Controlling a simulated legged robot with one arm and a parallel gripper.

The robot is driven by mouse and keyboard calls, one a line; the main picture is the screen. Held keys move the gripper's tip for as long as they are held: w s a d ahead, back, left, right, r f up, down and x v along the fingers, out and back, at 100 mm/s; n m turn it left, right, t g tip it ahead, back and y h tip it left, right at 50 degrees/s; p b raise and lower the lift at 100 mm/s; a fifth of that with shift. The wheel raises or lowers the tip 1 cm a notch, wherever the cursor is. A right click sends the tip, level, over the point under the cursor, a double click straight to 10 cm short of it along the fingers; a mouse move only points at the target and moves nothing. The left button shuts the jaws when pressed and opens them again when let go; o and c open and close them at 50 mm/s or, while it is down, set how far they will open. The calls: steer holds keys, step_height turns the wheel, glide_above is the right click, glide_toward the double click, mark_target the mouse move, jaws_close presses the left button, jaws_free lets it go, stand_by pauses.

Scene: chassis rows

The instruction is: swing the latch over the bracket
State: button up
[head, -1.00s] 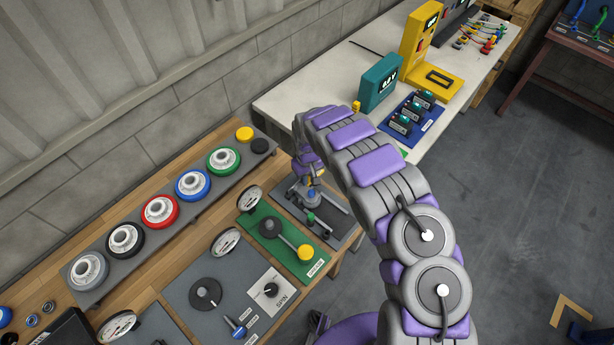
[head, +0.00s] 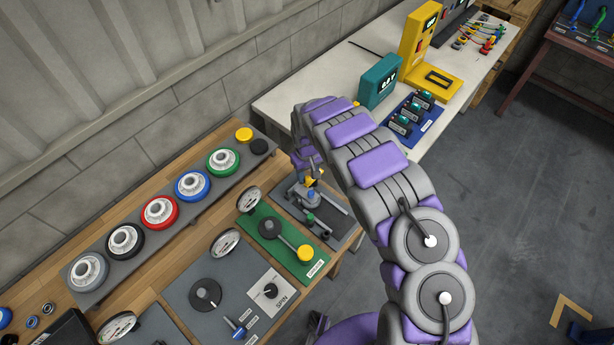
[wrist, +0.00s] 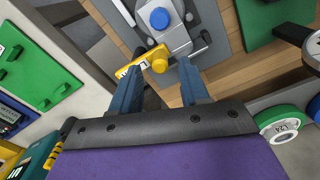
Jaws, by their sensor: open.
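The latch looks like a yellow bar with a printed label and a round yellow end (wrist: 159,62), in the wrist view. It lies beside a grey metal bracket fixture (wrist: 176,40) with a blue round knob (wrist: 160,18). My gripper (wrist: 161,66) is open, its two dark blue fingers on either side of the yellow end. I cannot tell whether a finger touches it. In the head view the fixture stands on a dark grey board (head: 333,226), below my gripper (head: 311,176), which is partly hidden by my arm.
A green board (head: 282,243) with a yellow-knobbed lever lies nearer than the fixture. A rack of coloured wheels (head: 160,210) runs along the wall side. A white table (head: 300,95) with a teal meter (head: 379,84) stands beyond. Open floor lies right.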

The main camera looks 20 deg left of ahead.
mark_target(308, 177)
step_height(308, 177, up, 14)
stand_by(0.3)
steer(key=shift+f, duration=0.1)
stand_by(0.3)
steer(key=s+d+r+m+h+b, duration=0.15)
steer(key=s+d+r+m, duration=0.35)
steer(key=d, duration=0.7)
steer(key=s+d+r+m+b, duration=0.1)
steer(key=s+d+r+b, duration=0.2)
steer(key=d+r, duration=0.65)
steer(key=s+d+f+m+b, duration=0.1)
steer(key=s+d, duration=0.3)
steer(key=s, duration=0.6)
steer(key=s+d+f+m+g+y+b, duration=0.1)
steer(key=s+d, duration=0.3)
steer(key=s, duration=0.5)
steer(key=s+d+f+m+b, duration=0.1)
steer(key=s+d, duration=0.3)
steer(key=s, duration=0.6)
steer(key=shift+s+d+f+g+b, duration=0.2)
steer(key=shift+s+f+g+b, duration=0.2)
steer(key=shift+b, duration=0.5)
